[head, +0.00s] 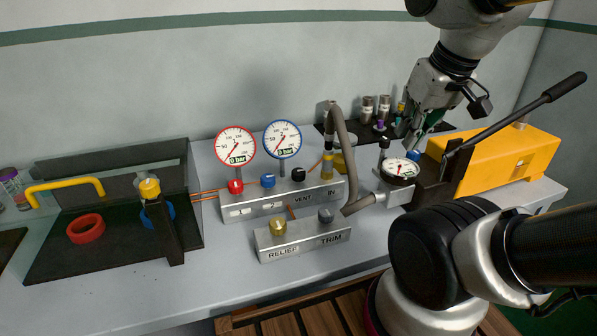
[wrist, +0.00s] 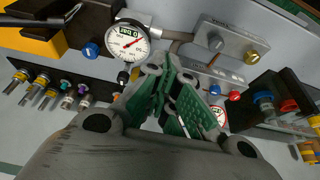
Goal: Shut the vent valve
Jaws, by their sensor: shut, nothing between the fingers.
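The black vent knob (head: 298,174) stands on the grey manifold block (head: 262,209), above the printed word VENT. Whether it is open or shut cannot be told from its look. My gripper (head: 413,146) is at the right of the head view, well to the right of the vent knob, above and behind the small pump gauge. Its green fingers are shut and empty in the wrist view (wrist: 178,100). In the wrist view the fingers cover part of the manifold, and I cannot make out the vent knob there.
Red (head: 236,144) and blue (head: 282,139) gauges read 0 bar. A yellow-banded fitting and grey hose (head: 344,150) rise between my gripper and the vent knob. The relief/trim block (head: 303,241) sits in front. A yellow pump (head: 508,162) with a long lever stands right.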

